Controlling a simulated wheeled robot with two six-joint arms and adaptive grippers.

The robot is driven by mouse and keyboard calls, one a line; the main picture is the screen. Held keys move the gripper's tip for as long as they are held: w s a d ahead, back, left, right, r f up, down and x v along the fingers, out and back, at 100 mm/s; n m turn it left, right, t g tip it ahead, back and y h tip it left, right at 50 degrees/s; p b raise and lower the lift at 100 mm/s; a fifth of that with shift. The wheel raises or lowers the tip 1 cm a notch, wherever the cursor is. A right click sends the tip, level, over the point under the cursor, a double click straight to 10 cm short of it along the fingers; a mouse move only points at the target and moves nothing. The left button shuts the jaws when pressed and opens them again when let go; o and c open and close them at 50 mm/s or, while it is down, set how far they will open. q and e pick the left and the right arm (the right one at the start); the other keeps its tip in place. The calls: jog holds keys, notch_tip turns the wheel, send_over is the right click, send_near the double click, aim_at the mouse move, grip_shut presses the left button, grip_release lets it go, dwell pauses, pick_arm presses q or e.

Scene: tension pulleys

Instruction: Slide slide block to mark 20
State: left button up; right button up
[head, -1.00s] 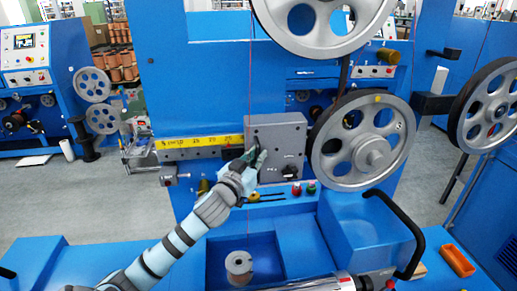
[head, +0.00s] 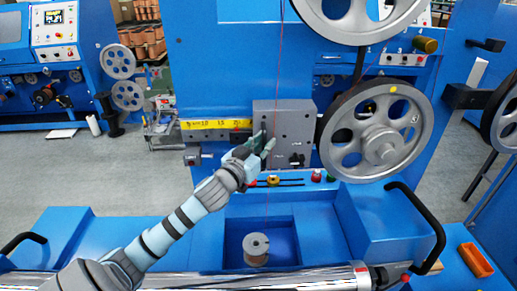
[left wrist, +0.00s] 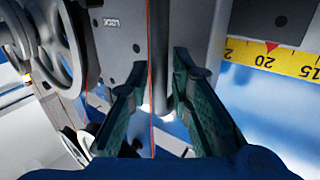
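The slide block (head: 300,122) is a grey upright box on a horizontal rail in the head view. A yellow scale (head: 212,124) runs out to its left. In the left wrist view the scale (left wrist: 290,58) shows 20 and 15, with a red triangle (left wrist: 271,46) by the 20. My left gripper (head: 266,145) is at the block's lower left front. In the left wrist view its fingers (left wrist: 160,75) close in on both sides of the block's grey bar-like handle (left wrist: 160,40); the exact contact is partly hidden. My right gripper is not in view.
A large grey wheel (head: 345,165) stands close to the block's right. A thin red wire (head: 281,60) runs down in front of the block to a spool (head: 256,246) in the blue recess. Small knobs (head: 273,180) sit just below the block.

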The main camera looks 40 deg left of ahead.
pick_arm(q)
jog(key=s+d, duration=0.1)
jog(key=s, duration=1)
jog(key=shift+d, duration=0.3)
jog(key=shift+s, duration=0.1)
